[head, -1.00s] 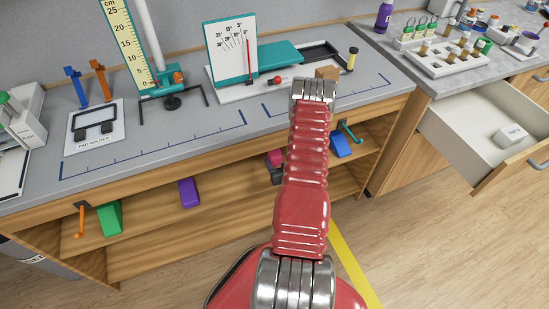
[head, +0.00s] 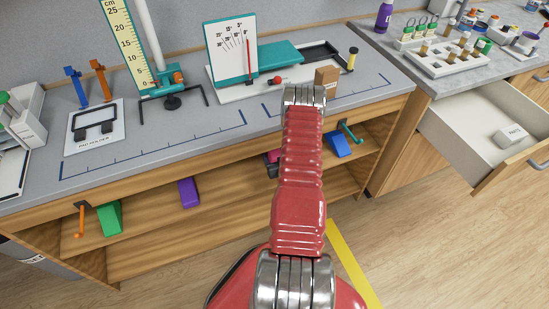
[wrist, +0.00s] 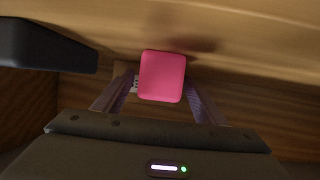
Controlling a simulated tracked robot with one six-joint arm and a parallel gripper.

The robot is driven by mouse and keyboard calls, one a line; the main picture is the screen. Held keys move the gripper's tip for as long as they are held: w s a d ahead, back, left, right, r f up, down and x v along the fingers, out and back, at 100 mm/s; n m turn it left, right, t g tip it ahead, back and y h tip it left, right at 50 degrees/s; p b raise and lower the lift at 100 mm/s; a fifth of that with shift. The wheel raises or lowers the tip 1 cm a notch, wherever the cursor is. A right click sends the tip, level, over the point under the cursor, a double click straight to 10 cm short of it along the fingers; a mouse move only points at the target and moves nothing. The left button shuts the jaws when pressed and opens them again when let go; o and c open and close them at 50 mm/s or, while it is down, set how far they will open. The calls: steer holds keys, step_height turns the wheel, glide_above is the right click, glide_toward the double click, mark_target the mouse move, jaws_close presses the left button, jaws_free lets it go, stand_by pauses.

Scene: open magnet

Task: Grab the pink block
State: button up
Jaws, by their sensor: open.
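The pink block (wrist: 162,76) is a rounded pink box near the middle of the wrist view. My gripper (wrist: 160,98) is open, with one finger on each side of the block's lower part in that view. Whether the fingers touch the block I cannot tell.
A dark object (wrist: 45,46) lies to the left of the block in the wrist view. On the lower shelf are a green block (head: 110,218), a purple block (head: 188,193) and a blue block (head: 338,146). An open drawer (head: 478,140) juts out at right.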

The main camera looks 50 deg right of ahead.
mark_target(276, 152)
steer(key=shift+c, duration=0.5)
steer(key=c, duration=1)
steer(key=shift+r, duration=0.15)
step_height(276, 152, up, 2)
steer(key=shift+s+a+r, duration=0.3)
steer(key=shift+s+r, duration=0.2)
steer(key=shift+r, duration=0.05)
steer(key=s+a, duration=1)
steer(key=s, duration=0.3)
steer(key=shift+s, duration=0.35)
steer(key=shift+d, duration=0.1)
